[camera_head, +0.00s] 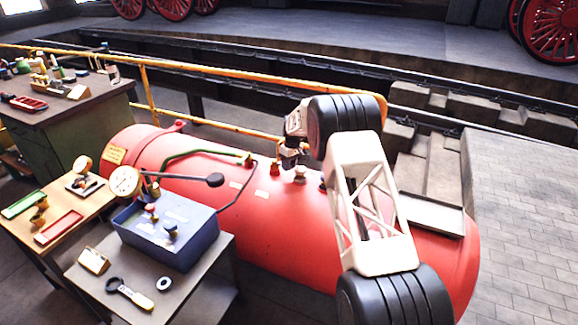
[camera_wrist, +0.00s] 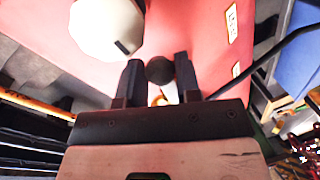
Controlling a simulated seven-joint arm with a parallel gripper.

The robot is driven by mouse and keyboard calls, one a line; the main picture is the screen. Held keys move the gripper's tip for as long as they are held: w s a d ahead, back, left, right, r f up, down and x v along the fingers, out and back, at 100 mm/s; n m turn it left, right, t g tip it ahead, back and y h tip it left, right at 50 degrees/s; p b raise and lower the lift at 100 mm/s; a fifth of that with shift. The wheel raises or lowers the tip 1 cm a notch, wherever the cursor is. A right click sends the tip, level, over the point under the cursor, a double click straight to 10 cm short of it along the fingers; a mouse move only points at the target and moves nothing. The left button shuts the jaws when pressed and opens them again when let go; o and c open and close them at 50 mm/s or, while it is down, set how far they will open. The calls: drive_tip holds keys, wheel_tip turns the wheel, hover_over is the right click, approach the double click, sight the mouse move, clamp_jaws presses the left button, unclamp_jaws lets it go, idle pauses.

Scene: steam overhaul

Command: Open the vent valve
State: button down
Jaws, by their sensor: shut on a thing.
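A red boiler (camera_head: 250,225) lies across the middle of the head view, with several small fittings along its top. My gripper (camera_head: 290,160) reaches down at the boiler's top, just behind the red fitting (camera_head: 275,168) and the white fitting (camera_head: 300,174). In the wrist view my gripper (camera_wrist: 158,80) has a dark round knob (camera_wrist: 159,69) between its fingers, shut on it. A brass-coloured part shows beneath the knob. A white faceted piece (camera_wrist: 103,28) stands beside it. I cannot tell for sure which fitting is the vent valve; the fingertips are partly hidden in the head view.
A blue box (camera_head: 168,230) with small valves and a gauge (camera_head: 125,181) stand on tables at the left. A dark lever (camera_head: 190,177) extends over the boiler. A yellow handrail (camera_head: 200,71) runs behind it.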

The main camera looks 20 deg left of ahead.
drive_tip(key=shift+w+n, duration=0.55)
drive_tip(key=shift+n, duration=0.35)
drive_tip(key=c, duration=0.8)
unclamp_jaws()
drive_tip(key=shift+r, duration=0.15)
drive_tip(key=r, duration=0.2)
drive_tip(key=w+r, duration=0.1)
drive_tip(key=r, duration=0.4)
drive_tip(key=shift+w+d+r, duration=0.15)
drive_tip(key=shift+w+r, duration=0.05)
drive_tip(key=shift+w, duration=0.05)
